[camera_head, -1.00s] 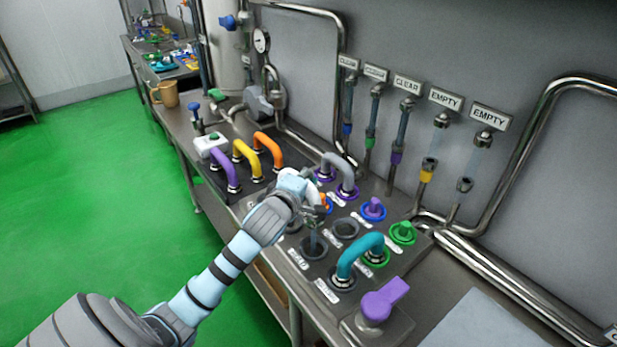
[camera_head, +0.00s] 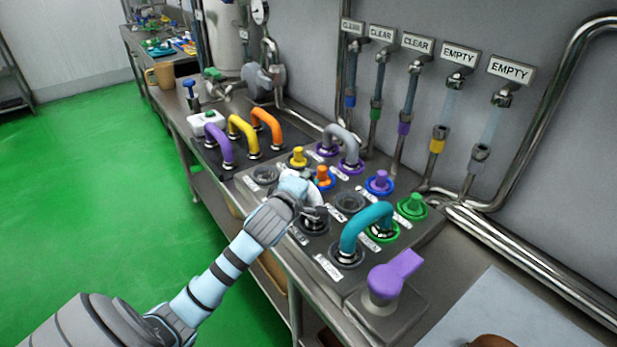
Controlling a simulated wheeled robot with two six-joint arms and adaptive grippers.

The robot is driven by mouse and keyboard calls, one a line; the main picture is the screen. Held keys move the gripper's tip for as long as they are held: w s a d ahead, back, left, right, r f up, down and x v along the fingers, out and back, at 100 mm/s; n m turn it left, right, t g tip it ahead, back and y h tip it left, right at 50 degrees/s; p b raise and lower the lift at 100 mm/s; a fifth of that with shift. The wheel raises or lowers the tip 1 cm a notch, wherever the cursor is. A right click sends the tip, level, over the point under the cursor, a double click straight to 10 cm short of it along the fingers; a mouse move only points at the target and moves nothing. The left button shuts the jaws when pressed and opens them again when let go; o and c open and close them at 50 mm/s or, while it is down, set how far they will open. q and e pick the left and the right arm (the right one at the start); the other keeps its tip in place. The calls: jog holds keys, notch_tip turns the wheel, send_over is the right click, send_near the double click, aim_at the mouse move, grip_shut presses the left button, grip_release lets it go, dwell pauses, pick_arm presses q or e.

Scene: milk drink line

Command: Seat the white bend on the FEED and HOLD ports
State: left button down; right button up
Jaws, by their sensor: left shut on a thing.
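My left gripper (camera_head: 314,212) is over the middle of the dark port panel (camera_head: 408,238), low among the ports. It is shut on a pale piece, which I take for the white bend (camera_head: 316,197). My gripper and wrist hide most of it, and I cannot tell whether its ends touch any port. Dark open ports (camera_head: 350,203) lie around the gripper. The small port labels are too blurred to read, so I cannot pick out FEED and HOLD. My right gripper is not in view.
A teal bend (camera_head: 367,222) stands close to the gripper's right, a grey bend (camera_head: 343,140) behind. Purple (camera_head: 220,142), yellow (camera_head: 241,130) and orange (camera_head: 268,122) bends stand at left.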

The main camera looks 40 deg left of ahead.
pick_arm(q)
jog(key=shift+r, duration=0.1)
jog(key=c, duration=1.4)
grip_release()
jog(key=shift+s, duration=0.1)
jog(key=v, duration=1.2)
